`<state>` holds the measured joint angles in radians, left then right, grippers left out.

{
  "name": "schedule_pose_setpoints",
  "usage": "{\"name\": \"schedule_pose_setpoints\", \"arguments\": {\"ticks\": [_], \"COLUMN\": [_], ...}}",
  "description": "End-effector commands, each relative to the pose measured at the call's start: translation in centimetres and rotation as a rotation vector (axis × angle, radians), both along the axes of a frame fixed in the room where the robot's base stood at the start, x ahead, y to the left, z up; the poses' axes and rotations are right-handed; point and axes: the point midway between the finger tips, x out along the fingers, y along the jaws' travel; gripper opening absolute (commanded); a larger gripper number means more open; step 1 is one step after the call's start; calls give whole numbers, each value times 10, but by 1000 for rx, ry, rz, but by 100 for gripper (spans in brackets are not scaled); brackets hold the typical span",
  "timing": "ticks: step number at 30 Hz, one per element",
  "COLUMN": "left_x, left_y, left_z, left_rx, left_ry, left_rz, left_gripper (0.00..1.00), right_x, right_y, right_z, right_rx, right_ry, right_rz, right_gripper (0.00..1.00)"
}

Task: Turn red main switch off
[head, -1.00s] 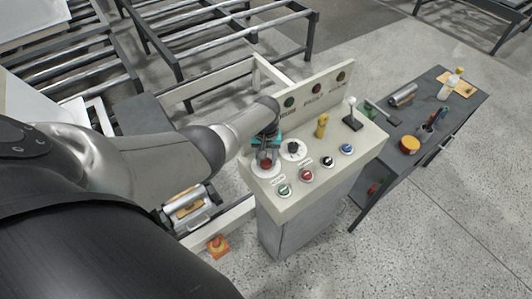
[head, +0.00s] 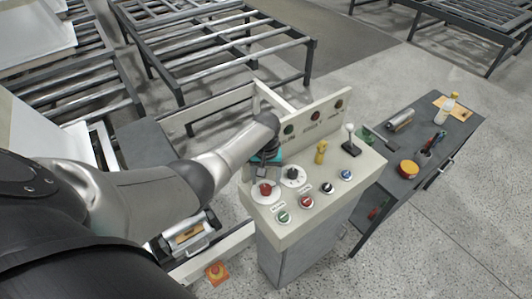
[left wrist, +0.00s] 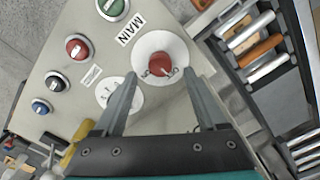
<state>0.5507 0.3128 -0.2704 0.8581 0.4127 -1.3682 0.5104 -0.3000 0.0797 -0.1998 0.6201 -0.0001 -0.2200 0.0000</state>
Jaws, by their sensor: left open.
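The red main switch (head: 265,190) is a red knob on a round white plate at the left end of the control panel's sloping top. In the left wrist view the red knob (left wrist: 160,64) sits beside the "MAIN" label, just beyond my fingertips. My left gripper (head: 265,173) is over the panel, close behind the switch. In the left wrist view its two fingers (left wrist: 160,76) are spread apart, with nothing between them and the knob in line with the gap. Whether a finger touches the switch I cannot tell. My right gripper is out of view.
A second dial (head: 293,176) on a white plate is close beside the switch. Green (head: 283,216), red (head: 306,202) and blue (head: 346,175) knobs line the front. A yellow knob (head: 321,152) and a lever (head: 350,142) stand farther right. A dark tool table (head: 440,125) is beyond.

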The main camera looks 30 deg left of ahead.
Motion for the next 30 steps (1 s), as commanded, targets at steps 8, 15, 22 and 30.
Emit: {"name": "schedule_pose_setpoints", "arguments": {"ticks": [8,15,22,30], "left_x": [0,1,1,0], "left_y": [1,0,0,0], "left_z": [36,75,104,112], "left_rx": [2,0,0,0], "left_ry": [-5,-6,-4,-2], "left_rz": [0,0,0,1], "left_gripper": [74,74,74,74], "right_x": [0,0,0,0], "right_y": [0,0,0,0], "right_z": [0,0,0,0], "right_rx": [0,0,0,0], "right_ry": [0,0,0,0], "right_rz": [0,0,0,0], "right_gripper": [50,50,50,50]}}
